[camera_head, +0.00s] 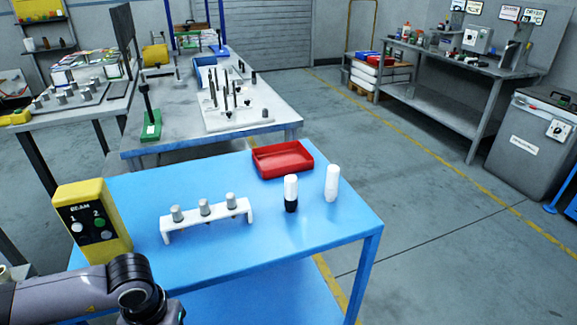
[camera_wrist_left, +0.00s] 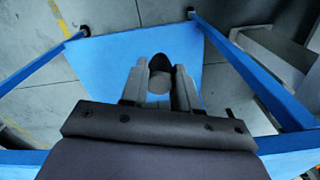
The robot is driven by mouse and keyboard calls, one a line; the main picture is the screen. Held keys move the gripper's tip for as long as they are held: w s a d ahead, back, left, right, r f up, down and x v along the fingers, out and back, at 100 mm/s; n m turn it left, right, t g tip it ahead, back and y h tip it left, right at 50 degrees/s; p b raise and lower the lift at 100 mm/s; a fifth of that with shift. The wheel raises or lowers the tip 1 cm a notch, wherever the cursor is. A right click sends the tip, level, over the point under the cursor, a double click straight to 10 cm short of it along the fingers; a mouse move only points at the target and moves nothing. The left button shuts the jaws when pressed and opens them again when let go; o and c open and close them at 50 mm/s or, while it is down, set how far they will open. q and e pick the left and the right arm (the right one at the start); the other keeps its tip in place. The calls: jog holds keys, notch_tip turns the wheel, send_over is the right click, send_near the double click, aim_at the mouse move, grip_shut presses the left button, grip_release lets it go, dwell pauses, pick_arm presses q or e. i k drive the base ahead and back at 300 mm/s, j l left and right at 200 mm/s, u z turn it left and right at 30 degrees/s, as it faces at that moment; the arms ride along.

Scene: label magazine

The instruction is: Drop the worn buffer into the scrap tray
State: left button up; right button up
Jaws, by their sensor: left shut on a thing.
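The red scrap tray (camera_head: 283,158) lies empty at the far edge of the blue table. In the left wrist view my left gripper (camera_wrist_left: 159,85) is shut on a buffer (camera_wrist_left: 160,79), a short cylinder with a grey body and a dark rounded end. I cannot tell wear on it. In the head view only my left arm shows at bottom left; the gripper and the held buffer are out of that view, apart from the tray. My right gripper is in neither view.
On the blue table (camera_head: 275,239) stand a white rack (camera_head: 207,219) with three grey pieces, a white-and-black bottle (camera_head: 291,193), a white bottle (camera_head: 331,183) and a yellow button box (camera_head: 91,222). The table's front right is clear. A grey workbench (camera_head: 282,112) stands behind.

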aim_at(276, 163)
jog(key=i+l+z, duration=0.1)
jog(key=l+z, duration=0.2)
jog(key=z, duration=0.15)
jog(key=i+l+z, duration=0.1)
jog(key=l+z, duration=0.3)
jog(key=i+l+z, duration=0.1)
jog(key=z, duration=0.35)
jog(key=i+l+z, duration=0.15)
jog(key=z, duration=0.3)
jog(key=i+z, duration=0.4)
jog(key=i+l, duration=0.1)
jog(key=i, duration=0.3)
jog(key=i+l, duration=0.15)
jog(key=i, duration=0.3)
jog(key=i+u, duration=1.05)
jog(key=u, duration=0.15)
jog(key=i+u, duration=0.2)
jog(key=u, duration=0.25)
jog(key=i+j+u, duration=0.1)
jog(key=i+u, duration=1.05)
jog(key=i, duration=0.5)
